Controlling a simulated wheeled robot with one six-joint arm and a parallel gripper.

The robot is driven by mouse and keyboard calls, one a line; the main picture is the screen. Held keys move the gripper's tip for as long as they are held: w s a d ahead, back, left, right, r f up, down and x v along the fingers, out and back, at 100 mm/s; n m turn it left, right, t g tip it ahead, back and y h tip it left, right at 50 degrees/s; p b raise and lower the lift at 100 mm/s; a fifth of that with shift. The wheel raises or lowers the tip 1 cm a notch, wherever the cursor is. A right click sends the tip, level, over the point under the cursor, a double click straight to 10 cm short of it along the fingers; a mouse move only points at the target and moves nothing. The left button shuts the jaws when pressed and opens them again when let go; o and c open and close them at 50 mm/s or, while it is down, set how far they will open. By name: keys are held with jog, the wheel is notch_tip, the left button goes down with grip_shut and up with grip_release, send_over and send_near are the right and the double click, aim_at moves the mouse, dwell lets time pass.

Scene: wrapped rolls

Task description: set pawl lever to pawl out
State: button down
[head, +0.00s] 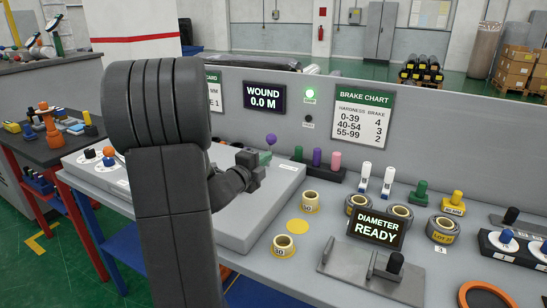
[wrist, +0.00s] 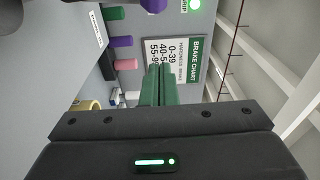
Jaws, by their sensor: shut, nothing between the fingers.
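My gripper (head: 264,159) is over the grey console box (head: 262,205) in the head view. In the wrist view its two green fingers (wrist: 158,72) are pressed together with nothing between them. A small round purple knob (head: 271,139) shows just beyond the fingertips in the head view. A purple knob is also cut off at the top edge of the wrist view (wrist: 153,5). I cannot tell for sure that it belongs to the pawl lever, or whether the fingers touch it. No pawl marking is legible. My arm hides part of the console.
Green, purple and pink pegs (head: 317,157) stand in a black holder right of the console. The brake chart (head: 362,118) is on the back panel.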

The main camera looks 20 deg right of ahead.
jog(key=shift+s+d+f+n+t+y+b, duration=0.2)
jog(key=shift+s+d+n+t+y+b, duration=0.9)
jog(key=shift+b, duration=1.35)
jog(key=shift+d, duration=0.1)
jog(key=w+d+p, duration=0.1)
jog(key=w+d, duration=0.3)
jog(key=w, duration=0.6)
jog(key=shift+w+d+p, duration=0.25)
jog(key=shift+d+p, duration=0.05)
jog(key=shift+d, duration=0.05)
